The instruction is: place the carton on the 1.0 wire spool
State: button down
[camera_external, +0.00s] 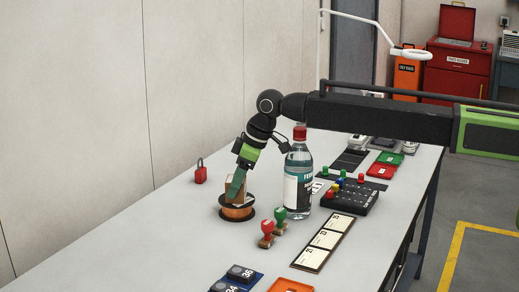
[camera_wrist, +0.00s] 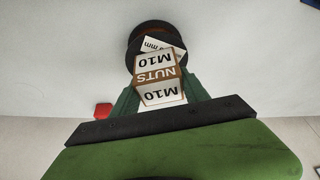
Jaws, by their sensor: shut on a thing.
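The carton (camera_wrist: 158,76), a small brown and white box marked "M10 NUTS", is between the fingers of my gripper (camera_wrist: 160,98) in the wrist view. My gripper (camera_external: 236,186) is shut on the carton (camera_external: 240,190) in the external view, pointing down and tilted. The wire spool (camera_external: 237,212), copper wire between dark flanges, stands on the table directly below. In the wrist view the spool (camera_wrist: 152,32) lies just beyond the carton, its label partly covered, with only "mm" readable. I cannot tell whether the carton touches the spool's top.
A red padlock (camera_external: 200,172) stands left of the spool. Red (camera_external: 267,232) and green (camera_external: 281,219) stamps stand close at its right, with a bottle (camera_external: 299,180) behind them. A black button box (camera_external: 352,195) is further right. The table's left front is clear.

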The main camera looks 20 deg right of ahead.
jog(key=shift+r, duration=0.15)
jog(key=shift+f, duration=0.2)
jog(key=c, duration=0.6)
grip_release()
jog(key=shift+r, duration=0.1)
jog(key=p+v, duration=1.1)
jog(key=v, duration=0.1)
jog(key=shift+r, duration=0.15)
